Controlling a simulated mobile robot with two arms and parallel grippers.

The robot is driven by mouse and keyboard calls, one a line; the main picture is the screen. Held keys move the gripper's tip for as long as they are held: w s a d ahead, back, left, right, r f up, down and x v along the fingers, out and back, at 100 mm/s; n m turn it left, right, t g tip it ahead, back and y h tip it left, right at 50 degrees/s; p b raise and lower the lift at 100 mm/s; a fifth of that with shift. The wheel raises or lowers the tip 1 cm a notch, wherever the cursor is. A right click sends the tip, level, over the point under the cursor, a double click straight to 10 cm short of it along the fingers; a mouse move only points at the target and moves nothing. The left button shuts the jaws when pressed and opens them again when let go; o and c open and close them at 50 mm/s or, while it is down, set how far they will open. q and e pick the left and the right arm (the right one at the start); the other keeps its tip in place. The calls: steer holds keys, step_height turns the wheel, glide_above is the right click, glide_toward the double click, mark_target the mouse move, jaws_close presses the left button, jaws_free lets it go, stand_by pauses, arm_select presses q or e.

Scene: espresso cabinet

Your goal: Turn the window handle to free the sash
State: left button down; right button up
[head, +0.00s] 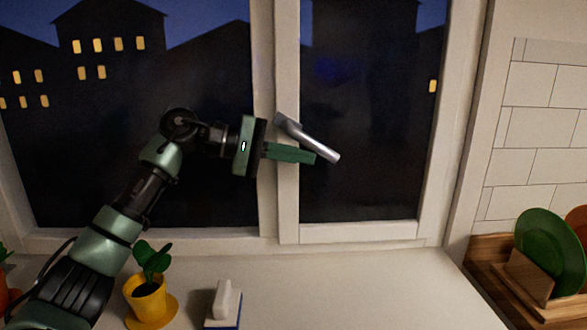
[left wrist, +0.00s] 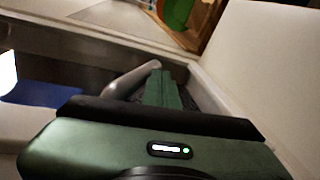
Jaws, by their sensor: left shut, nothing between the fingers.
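The window handle (head: 318,144) is a grey metal lever on the left frame of the right sash (head: 288,200). It slants down to the right from its mount. My left gripper (head: 314,158) is shut and empty, with its green fingers pointing right just below the lever. The fingertips lie close to the lever's underside; I cannot tell if they touch. In the left wrist view the handle (left wrist: 130,80) shows just left of the shut fingers (left wrist: 160,76). The sash looks closed in its frame. My right gripper is not in view.
On the sill below stand a yellow potted plant (head: 148,298) and a white block with a blue base (head: 226,300). A wooden rack (head: 497,285) with a green plate (head: 548,250) stands at the right. The sill between the block and the rack is clear.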

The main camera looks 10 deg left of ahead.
mark_target(307, 142)
arm_select(q)
steer(key=shift+w+d+r, duration=0.3)
steer(key=shift+d+r, duration=0.25)
steer(key=shift+d, duration=0.3)
steer(key=shift+d+r, duration=0.2)
steer(key=shift+r, duration=0.55)
stand_by(0.7)
steer(key=shift+a+r, duration=0.1)
steer(key=shift+a, duration=0.35)
steer(key=s+a, duration=0.2)
steer(key=a, duration=0.4)
steer(key=shift+s+a+r, duration=0.2)
steer(key=shift+r, duration=0.25)
steer(key=shift+f, duration=0.15)
